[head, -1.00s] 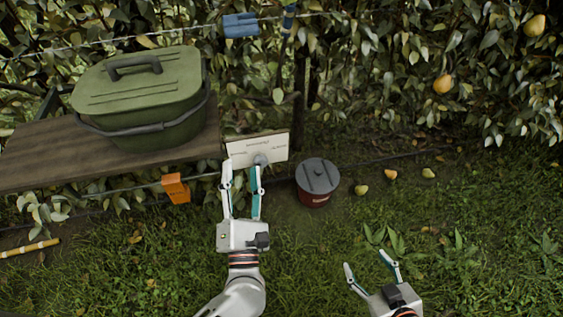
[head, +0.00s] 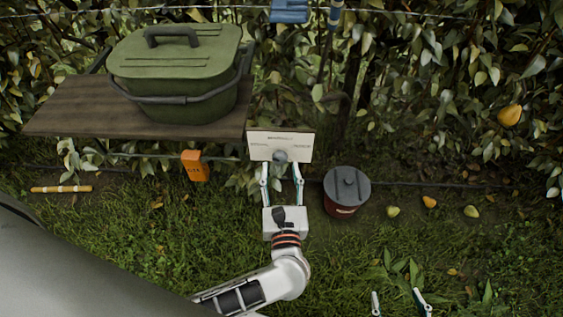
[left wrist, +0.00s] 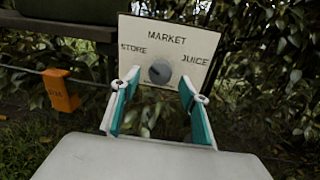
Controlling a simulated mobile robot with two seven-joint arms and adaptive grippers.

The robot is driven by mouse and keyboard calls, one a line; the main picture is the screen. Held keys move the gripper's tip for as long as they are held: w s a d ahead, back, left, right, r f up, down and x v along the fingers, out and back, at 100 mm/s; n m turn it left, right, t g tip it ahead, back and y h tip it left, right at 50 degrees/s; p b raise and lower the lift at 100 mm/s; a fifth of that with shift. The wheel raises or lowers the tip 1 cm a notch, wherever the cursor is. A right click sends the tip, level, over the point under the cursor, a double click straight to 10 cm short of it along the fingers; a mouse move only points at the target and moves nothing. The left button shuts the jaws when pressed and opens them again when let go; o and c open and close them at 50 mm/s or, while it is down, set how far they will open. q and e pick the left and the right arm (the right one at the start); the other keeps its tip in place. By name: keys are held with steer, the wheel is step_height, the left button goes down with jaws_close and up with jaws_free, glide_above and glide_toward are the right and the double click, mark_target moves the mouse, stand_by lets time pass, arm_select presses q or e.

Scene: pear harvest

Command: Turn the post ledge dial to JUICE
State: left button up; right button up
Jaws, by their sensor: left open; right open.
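The dial (head: 280,156) is a round grey knob on a white panel (head: 304,143) by the end of the wooden ledge. In the left wrist view the panel (left wrist: 198,45) reads MARKET at top, STORE at left and JUICE at right. The knob (left wrist: 160,72) has a small dark mark on its left side; its exact pointing is hard to tell. My left gripper (head: 281,168) is open in front of the panel, its fingers on either side of the knob, with gaps showing in the wrist view (left wrist: 160,86). My right gripper (head: 396,293) is open and empty over the grass, cut by the bottom edge.
A green lidded tub (head: 180,72) stands on the wooden ledge (head: 65,108). An orange box (head: 194,166) hangs below it. A dark red lidded bucket (head: 346,190) stands just right of the panel. Several pears lie on the grass at right; one pear (head: 510,115) hangs in the hedge.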

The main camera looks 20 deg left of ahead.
mark_target(280, 161)
arm_select(q)
steer(key=shift+x, duration=1.15)
steer(key=shift+w+a, duration=0.15)
steer(key=shift+w, duration=0.35)
arm_select(e)
steer(key=shift+s+d+f, duration=0.1)
steer(key=shift+d+f, duration=0.2)
arm_select(q)
steer(key=c, duration=1.1)
arm_select(e)
steer(key=shift+d, duration=0.1)
